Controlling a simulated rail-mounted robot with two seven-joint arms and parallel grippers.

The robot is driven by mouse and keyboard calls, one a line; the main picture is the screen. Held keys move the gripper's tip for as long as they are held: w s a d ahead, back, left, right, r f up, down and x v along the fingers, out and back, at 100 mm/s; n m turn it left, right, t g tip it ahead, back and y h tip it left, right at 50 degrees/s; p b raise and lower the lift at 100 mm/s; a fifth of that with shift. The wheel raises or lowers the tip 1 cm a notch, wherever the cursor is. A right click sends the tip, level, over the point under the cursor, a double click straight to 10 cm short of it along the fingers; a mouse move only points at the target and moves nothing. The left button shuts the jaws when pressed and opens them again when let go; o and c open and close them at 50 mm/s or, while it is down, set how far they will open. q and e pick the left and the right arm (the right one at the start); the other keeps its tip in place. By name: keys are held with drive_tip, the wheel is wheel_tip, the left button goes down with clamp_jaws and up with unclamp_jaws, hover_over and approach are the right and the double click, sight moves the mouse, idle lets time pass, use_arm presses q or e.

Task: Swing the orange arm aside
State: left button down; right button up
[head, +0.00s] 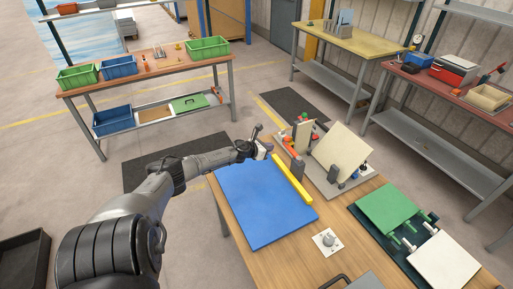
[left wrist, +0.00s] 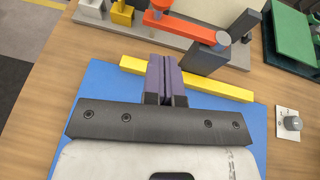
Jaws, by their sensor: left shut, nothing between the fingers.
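The orange arm (left wrist: 187,30) lies level above a grey base plate (left wrist: 90,27) in the left wrist view. A grey round cap sits at its right end, beside a dark block (left wrist: 205,60). In the head view the orange arm (head: 287,138) is small and partly hidden. My left gripper (head: 264,148) is over the far edge of the blue sheet (head: 262,205). Its purple fingers (left wrist: 164,65) are shut with nothing between them, pointing toward the orange arm. They appear apart from it. My right gripper is not in view.
A yellow bar (head: 292,180) runs along the blue sheet's edge. An upright cream panel (head: 342,152) stands behind it. A knob on a white plate (head: 327,241), a green panel (head: 390,208) and a white panel (head: 443,262) are to the right on the wooden table.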

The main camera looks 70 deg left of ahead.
use_arm(q)
drive_tip(key=p+v, duration=0.1)
drive_tip(key=v, duration=0.5)
drive_tip(key=shift+s+d, duration=0.2)
drive_tip(key=shift+d, duration=0.1)
drive_tip(key=shift+r, duration=0.1)
idle(0.3)
idle(0.4)
